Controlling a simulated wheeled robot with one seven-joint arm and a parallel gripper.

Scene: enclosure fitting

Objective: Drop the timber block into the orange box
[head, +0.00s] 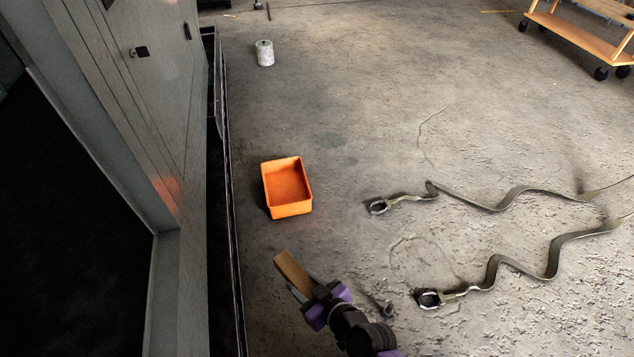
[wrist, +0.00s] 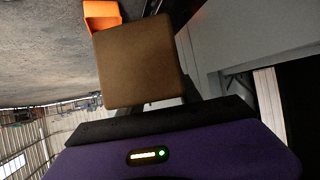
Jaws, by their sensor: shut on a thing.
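The timber block (head: 292,272) is a brown wooden piece held in my gripper (head: 307,288), in the lower middle of the head view. In the wrist view the block (wrist: 138,62) fills the middle, and the gripper is shut on it; the fingers are mostly hidden behind it. The orange box (head: 287,187) is open-topped, looks empty and stands on the concrete floor. In the head view, the block and gripper are below the box in the picture, apart from it. The box also shows at the top of the wrist view (wrist: 101,14), partly hidden by the block.
A grey cabinet (head: 140,90) with a dark opening stands along the left. Two straps with hooked ends (head: 500,207) (head: 497,272) lie on the floor at right. A whitish can (head: 265,53) stands farther back. A wooden trolley (head: 580,33) is at the top right. Floor around the box is clear.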

